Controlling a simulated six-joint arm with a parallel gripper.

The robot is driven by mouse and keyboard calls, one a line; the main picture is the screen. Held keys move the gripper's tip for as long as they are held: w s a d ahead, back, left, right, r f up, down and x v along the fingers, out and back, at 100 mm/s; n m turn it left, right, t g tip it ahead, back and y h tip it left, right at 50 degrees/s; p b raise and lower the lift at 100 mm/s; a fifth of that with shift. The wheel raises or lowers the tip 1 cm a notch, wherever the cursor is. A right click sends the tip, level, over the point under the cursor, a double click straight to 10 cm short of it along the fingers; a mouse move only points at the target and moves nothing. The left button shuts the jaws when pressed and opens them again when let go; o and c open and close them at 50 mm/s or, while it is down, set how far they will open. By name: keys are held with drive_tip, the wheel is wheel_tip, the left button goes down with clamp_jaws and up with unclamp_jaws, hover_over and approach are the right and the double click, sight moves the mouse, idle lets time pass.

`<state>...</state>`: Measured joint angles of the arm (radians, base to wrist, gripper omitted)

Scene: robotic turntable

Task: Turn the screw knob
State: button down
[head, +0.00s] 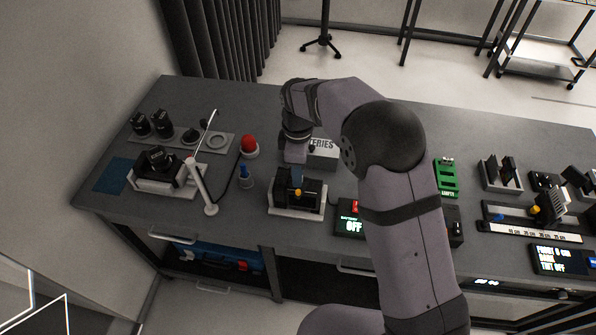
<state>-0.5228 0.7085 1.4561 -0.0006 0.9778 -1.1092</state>
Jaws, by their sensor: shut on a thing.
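My gripper (297,172) points down at a black block on a white base (296,211) near the middle of the table. It is shut on a part at the top of this block, which I take to be the screw knob. A blue patch shows between the gripper body and the block; I cannot tell whether it is finger or knob. A small yellow-orange knob (298,192) shows on the front of the block. The knob's turn angle cannot be made out.
A blue-topped post (244,174) and a red button (250,143) stand left of my gripper. A grey box marked "TERIES" (323,155) is close behind it. A display reading OFF (352,222) lies right. A white lever (201,185) stands left.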

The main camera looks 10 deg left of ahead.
drive_tip(key=shift+w+r, duration=0.1)
drive_tip(key=shift+r, duration=0.05)
idle(0.3)
drive_tip(key=c, duration=1.8)
unclamp_jaws()
drive_tip(key=shift+r+b, duration=1.3)
drive_tip(key=shift+r, duration=2.35)
